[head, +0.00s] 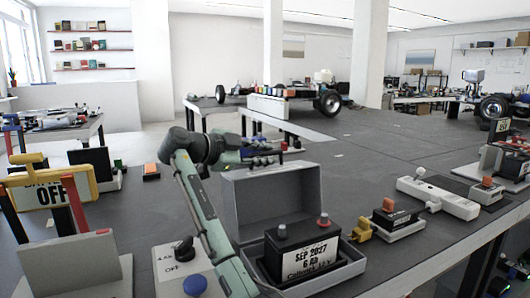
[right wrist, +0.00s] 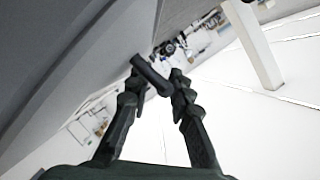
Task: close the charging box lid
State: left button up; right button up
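The charging box (head: 345,272) is a grey case near the front edge of the bench. Its lid (head: 277,200) stands open, upright at the back of the box. A dark battery (head: 300,255) with a white date label and two terminals sits inside. My right arm reaches up on the left of the box. The right gripper (head: 268,158) is just above and behind the lid's top edge. In the right wrist view its fingers (right wrist: 155,78) converge, with a short dark bar across the tips; I cannot tell whether they grip it. My left gripper is out of view.
Left of the box is a switch panel (head: 172,262) with a knob and blue button. A yellow-handled OFF sign (head: 50,190) stands further left. The bench behind the lid is mostly clear.

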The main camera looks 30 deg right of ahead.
jog(key=shift+d+f, duration=0.1)
jog(key=shift+d, duration=0.15)
grip_shut()
jog(key=shift+d, duration=0.1)
dwell(0.3)
